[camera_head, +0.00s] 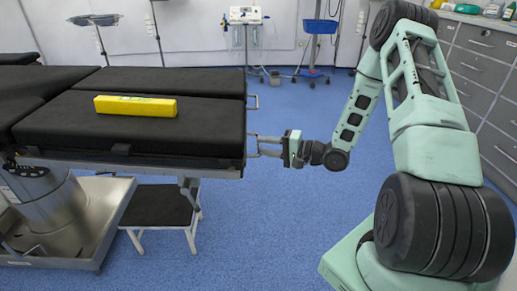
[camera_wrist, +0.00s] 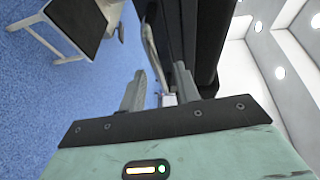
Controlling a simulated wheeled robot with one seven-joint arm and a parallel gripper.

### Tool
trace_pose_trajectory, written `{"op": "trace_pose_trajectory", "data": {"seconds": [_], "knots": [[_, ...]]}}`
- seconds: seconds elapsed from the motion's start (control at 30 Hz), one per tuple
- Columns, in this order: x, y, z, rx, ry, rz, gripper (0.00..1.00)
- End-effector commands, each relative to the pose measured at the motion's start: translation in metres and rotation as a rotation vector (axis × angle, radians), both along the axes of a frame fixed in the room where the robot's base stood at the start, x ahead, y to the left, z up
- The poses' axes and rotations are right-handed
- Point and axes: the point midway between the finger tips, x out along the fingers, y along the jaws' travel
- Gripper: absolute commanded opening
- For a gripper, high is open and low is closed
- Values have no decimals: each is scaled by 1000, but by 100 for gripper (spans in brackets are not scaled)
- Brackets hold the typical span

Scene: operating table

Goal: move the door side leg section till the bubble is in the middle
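A yellow spirit level (camera_head: 135,106) lies on the black pad of the near leg section (camera_head: 190,130). Its bubble is too small to make out. The far leg section (camera_head: 180,82) lies beside it, separated by a narrow gap. Which one is door side cannot be told. My gripper (camera_head: 262,145) is at the right end of the near section, by its metal end handle (camera_head: 251,146). In the wrist view my gripper (camera_wrist: 160,82) has its fingers apart, with the section's dark edge (camera_wrist: 178,40) just beyond. Whether the fingers touch the handle cannot be told.
A step stool (camera_head: 160,204) stands under the near section, beside the table's metal base (camera_head: 105,225). Grey drawer cabinets (camera_head: 485,85) line the right wall. A blue-topped stand (camera_head: 318,27) is at the back. The blue floor right of the table is clear around my arm.

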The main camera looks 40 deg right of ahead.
Motion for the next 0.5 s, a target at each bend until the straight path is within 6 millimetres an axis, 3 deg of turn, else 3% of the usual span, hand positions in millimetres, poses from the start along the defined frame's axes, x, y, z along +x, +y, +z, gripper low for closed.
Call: {"op": "trace_pose_trajectory", "data": {"seconds": [0.2,0.5], "knots": [[20,13,-3,-2,-1,1,32],[24,15,-2,0,-1,-1,32]]}}
